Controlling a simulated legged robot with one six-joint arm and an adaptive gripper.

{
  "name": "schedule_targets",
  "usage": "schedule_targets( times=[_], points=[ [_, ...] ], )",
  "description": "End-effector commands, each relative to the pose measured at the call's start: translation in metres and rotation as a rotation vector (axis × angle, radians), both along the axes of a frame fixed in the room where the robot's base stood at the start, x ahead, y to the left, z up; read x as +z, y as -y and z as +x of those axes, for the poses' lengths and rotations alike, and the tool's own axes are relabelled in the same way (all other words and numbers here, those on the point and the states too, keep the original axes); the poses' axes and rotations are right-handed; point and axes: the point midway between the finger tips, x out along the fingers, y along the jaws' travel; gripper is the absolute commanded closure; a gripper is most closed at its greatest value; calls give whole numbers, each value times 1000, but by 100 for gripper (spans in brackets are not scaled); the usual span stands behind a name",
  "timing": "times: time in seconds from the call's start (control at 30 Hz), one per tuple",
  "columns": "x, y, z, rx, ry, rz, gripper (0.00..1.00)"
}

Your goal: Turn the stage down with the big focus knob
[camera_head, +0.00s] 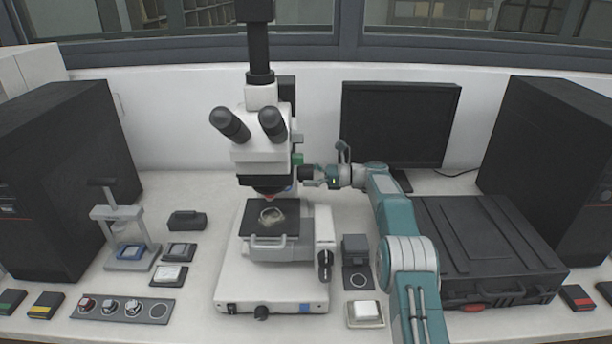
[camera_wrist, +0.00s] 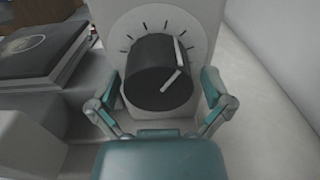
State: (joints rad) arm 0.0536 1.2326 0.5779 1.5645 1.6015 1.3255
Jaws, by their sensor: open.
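The big focus knob (camera_wrist: 157,82) is a black cylinder with a white line on its face and side. It sits on a round white dial (camera_wrist: 135,22) with black tick marks. My gripper (camera_wrist: 158,86) is open, with one teal finger on each side of the knob and a small gap to it on both sides. In the head view my gripper (camera_head: 318,176) reaches in from the right at the microscope (camera_head: 258,150), where the knob is small and partly hidden. The dark stage (camera_head: 284,225) carries a small round sample; it also shows in the wrist view (camera_wrist: 28,62).
A lower black knob (camera_head: 325,262) stands at the stage's right side. A monitor (camera_head: 400,125) stands behind my arm and a black case (camera_head: 485,240) lies to its right. Small blocks and a sample tray (camera_head: 125,309) lie to the left. Bare table shows between them.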

Motion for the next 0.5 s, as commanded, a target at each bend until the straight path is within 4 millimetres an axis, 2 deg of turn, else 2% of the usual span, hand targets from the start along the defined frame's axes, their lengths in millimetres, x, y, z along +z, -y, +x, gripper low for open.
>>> schedule_targets(
  times=[0.13, 0.17, 0.2, 0.27, 0.3, 0.33, 0.5],
  points=[
    [0, -2, 0, 1, 0, -1, 0],
    [0, -2, 0, 1, 0, -1, 9],
    [0, -2, 0, 1, 0, -1, 27],
    [0, -2, 0, 1, 0, -1, 53],
    [0, -2, 0, 1, 0, -1, 71],
    [0, -2, 0, 1, 0, -1, 76],
    [0, -2, 0, 0, 1, -1, 75]
  ],
)
